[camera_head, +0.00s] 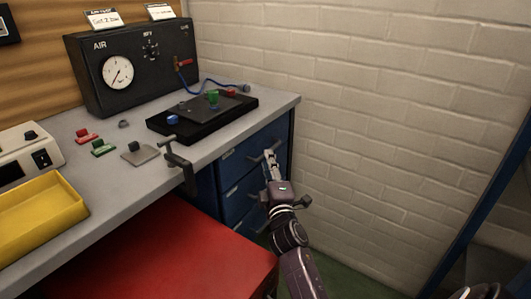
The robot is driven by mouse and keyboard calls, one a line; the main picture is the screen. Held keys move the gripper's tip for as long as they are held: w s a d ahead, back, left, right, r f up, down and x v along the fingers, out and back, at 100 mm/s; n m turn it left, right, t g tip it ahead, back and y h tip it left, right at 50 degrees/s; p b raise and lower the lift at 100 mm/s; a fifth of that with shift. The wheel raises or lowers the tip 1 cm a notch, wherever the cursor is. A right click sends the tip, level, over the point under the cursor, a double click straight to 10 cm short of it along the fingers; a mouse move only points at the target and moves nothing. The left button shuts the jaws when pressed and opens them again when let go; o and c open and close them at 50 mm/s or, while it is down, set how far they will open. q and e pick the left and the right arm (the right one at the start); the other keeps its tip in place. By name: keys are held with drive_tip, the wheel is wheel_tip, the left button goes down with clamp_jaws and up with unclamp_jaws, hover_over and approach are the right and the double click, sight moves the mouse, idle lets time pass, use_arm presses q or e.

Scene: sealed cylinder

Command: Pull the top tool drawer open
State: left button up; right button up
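A blue tool drawer unit (240,188) stands under the right end of the grey workbench, with drawers stacked one above another. The top drawer (246,151) looks flush with the cabinet front, so it appears shut. My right gripper (270,155) reaches up from the bottom of the view, with its fingertips at the right part of the top drawer front. They overlap the drawer's handle area and hide part of it. Whether they touch or hold the handle is too small to tell. My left gripper is not in view.
The workbench (118,188) carries a black AIR panel with a gauge (118,72), a black tray (203,118) with coloured parts, and a yellow tray (40,213). A clamp (181,165) hangs on its front edge. A red surface (175,255) lies in front; a brick wall (385,110) closes the right.

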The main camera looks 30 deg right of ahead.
drive_tip(key=shift+x, duration=2.3)
drive_tip(key=shift+f, duration=0.15)
clamp_jaws()
